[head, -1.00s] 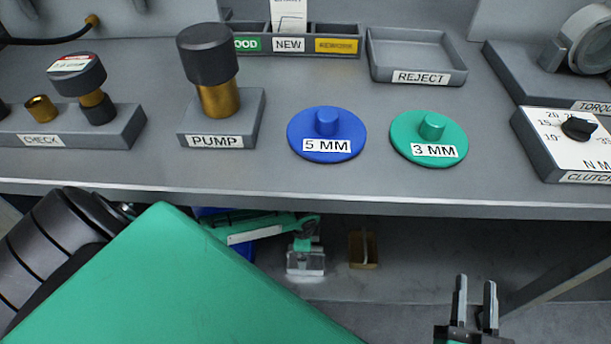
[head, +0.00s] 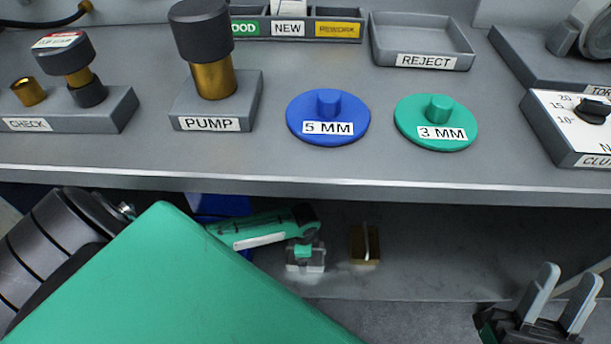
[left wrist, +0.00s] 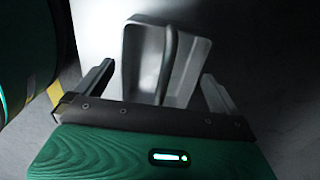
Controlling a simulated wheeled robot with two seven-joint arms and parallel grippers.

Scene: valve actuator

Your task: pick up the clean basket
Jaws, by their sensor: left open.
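A pale grey-white basket (left wrist: 145,60) with an arched handle shows in the left wrist view. My left gripper (left wrist: 157,80) is open, with one finger on each side of the basket and its handle between them; I cannot tell whether they touch it. In the head view a small whitish container (head: 305,268), probably this basket, is on the lower level under the bench, with green gripper parts just above it partly hiding it. My right gripper (head: 562,290) is open and empty at the lower right. No label on the basket is readable.
A brown basket (head: 365,248) with a handle stands just right of the whitish one. A blue object (head: 220,207) is partly hidden at left. The bench (head: 300,182) overhangs them, carrying the PUMP block (head: 215,105), coloured discs and the REJECT tray (head: 424,62).

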